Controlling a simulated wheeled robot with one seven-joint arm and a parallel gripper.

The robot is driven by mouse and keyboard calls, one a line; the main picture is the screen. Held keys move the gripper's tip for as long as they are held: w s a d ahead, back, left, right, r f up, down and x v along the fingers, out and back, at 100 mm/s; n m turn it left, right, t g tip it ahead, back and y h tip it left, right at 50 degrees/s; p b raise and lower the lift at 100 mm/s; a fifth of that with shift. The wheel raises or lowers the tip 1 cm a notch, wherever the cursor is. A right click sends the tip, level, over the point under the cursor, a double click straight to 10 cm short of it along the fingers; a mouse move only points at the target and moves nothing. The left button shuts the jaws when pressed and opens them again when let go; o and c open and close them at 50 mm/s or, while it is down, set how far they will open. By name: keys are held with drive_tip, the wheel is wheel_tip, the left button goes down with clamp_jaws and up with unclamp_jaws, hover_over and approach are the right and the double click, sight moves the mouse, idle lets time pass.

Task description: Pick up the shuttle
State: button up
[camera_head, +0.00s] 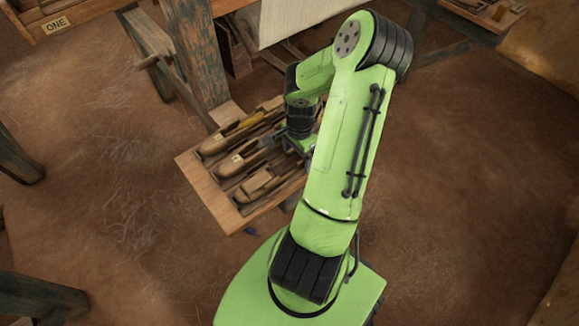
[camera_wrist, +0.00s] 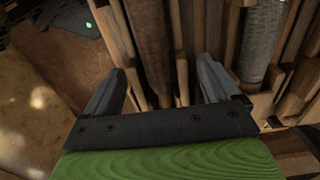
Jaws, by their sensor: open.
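Several wooden shuttles lie side by side in slots of a wooden tray (camera_head: 217,207). In the head view, one shuttle with yellow thread (camera_head: 240,130) is at the back, one with a pale tag (camera_head: 238,159) is in the middle, and a plain wooden one (camera_head: 260,184) is at the front. My gripper (camera_wrist: 160,88) is open and empty over the tray. In the wrist view, a dark brown length (camera_wrist: 149,45) lies between the finger lines, and a grey-wound shuttle (camera_wrist: 263,40) lies to the right. My arm hides the tray's right part in the head view.
Wooden dividers (camera_wrist: 180,50) stand close to the fingers. A weathered loom post (camera_head: 198,50) rises behind the tray, with white cloth (camera_head: 300,18) beyond. A box marked ONE (camera_head: 55,25) is at the upper left. The earthen floor left of the tray is clear.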

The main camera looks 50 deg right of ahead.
drive_tip(key=c, duration=1.2)
wheel_tip(320, 180, up, 10)
drive_tip(key=p, duration=0.3)
drive_tip(key=shift+p, duration=0.35)
drive_tip(key=shift+c, duration=0.2)
